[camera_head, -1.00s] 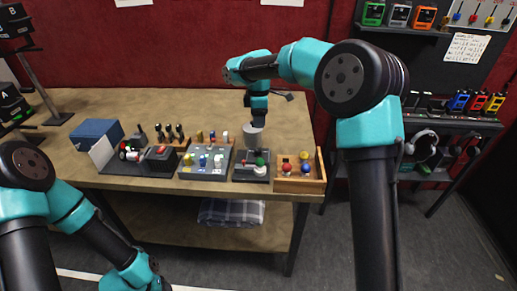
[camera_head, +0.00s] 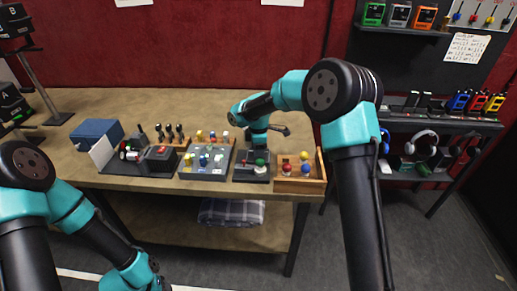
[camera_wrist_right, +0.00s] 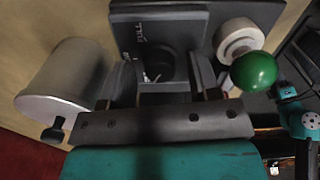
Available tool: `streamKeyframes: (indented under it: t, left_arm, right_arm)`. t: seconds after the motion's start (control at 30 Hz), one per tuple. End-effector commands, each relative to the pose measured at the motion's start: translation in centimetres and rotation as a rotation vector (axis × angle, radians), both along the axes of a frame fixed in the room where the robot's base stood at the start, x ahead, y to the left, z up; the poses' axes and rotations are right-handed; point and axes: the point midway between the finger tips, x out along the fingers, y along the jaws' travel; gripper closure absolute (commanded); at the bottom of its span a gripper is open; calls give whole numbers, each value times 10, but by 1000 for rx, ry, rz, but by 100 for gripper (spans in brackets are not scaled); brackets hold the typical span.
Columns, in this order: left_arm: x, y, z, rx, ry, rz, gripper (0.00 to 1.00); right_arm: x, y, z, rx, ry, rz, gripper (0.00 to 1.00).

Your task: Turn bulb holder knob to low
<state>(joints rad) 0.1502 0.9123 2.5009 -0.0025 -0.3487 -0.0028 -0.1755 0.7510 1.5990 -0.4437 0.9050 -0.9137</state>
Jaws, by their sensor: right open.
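The bulb holder (camera_head: 242,170) is a dark box near the front edge of the table, with a green bulb (camera_head: 260,162) on its right side. In the right wrist view, its black knob (camera_wrist_right: 157,66) shows beside a "FULL" label, and the green bulb (camera_wrist_right: 254,68) is at the right near a white round socket (camera_wrist_right: 238,36). My right gripper (camera_wrist_right: 163,76) is open, with one finger on each side of the knob; whether they touch it I cannot tell. In the head view my right wrist is above the holder and hides the knob. My left gripper is out of view.
A grey cylinder (camera_wrist_right: 62,85) stands close beside my right gripper in the right wrist view. A wooden tray (camera_head: 313,185) with coloured bulbs is right of the holder. A grey switch panel (camera_head: 188,173) is left of it. The back of the table is clear.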

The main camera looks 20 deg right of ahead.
Motion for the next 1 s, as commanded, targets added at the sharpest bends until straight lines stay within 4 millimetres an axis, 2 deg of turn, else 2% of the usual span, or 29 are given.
streamKeyframes:
  t: [0.23,0.73,1.0]
  left_arm:
    - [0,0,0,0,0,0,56]
    - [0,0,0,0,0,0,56]
    - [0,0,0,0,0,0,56]
  right_arm:
    - [0,0,0,0,0,0,44]
    - [0,0,0,0,0,0,92]
    - [0,0,0,0,0,-17,93]
